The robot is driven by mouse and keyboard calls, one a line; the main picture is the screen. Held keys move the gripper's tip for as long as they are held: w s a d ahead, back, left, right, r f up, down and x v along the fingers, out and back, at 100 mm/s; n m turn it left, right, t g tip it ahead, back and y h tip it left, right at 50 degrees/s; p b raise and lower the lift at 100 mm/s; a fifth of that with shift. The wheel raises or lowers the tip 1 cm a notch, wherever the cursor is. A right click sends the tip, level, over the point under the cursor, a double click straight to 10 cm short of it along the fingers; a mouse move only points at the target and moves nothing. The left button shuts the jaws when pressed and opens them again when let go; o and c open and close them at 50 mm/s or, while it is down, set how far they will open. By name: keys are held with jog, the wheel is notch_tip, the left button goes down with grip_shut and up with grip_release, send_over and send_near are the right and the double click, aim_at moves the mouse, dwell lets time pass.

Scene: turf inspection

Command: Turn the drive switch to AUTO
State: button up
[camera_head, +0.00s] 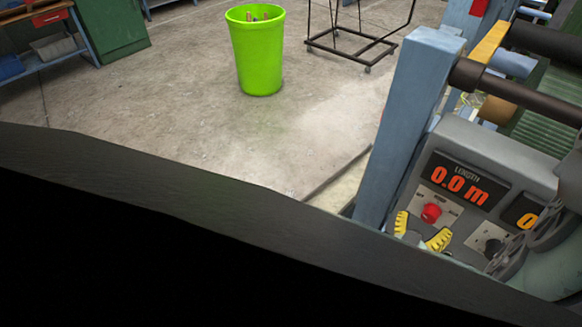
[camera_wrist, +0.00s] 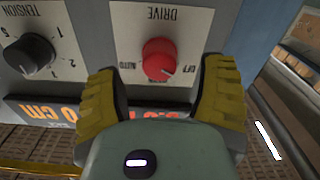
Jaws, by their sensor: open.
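The drive switch is a red round knob (camera_wrist: 160,58) on a pale plate marked DRIVE, which appears upside down in the wrist view. AUTO is printed on its left there, and another label, hard to read, on its right. A small pale mark on the knob points down and slightly right, toward that other label. The knob also shows in the head view (camera_head: 431,213) below the LENGTH display. My gripper (camera_wrist: 160,80) is open, with its yellow fingers on either side of the knob in the picture and gaps on both sides. It also shows in the head view (camera_head: 420,232).
A black TENSION knob (camera_wrist: 28,54) is beside the drive plate. The LENGTH display (camera_head: 461,185) reads 0.0 m. A blue-grey post (camera_head: 405,120) stands left of the console. A green bin (camera_head: 257,55) stands on open floor farther off.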

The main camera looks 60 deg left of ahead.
aim_at(428, 220)
jog(key=shift+x, duration=1.9)
jog(key=shift+o, duration=0.3)
jog(key=c, duration=1.3)
jog(key=shift+o, duration=0.2)
